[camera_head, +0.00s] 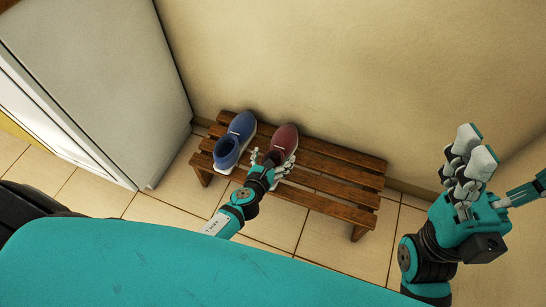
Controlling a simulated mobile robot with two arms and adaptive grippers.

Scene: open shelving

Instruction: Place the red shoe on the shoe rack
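The red shoe (285,136) rests on the slatted wooden shoe rack (345,166), toe toward the wall.
A second blue shoe (227,152) part stands in front on the rack's left end. The rack's right half is bare. A white cabinet (105,70) stands at the left, a beige wall (330,60) behind. The tiled floor (270,227) around the rack is clear.

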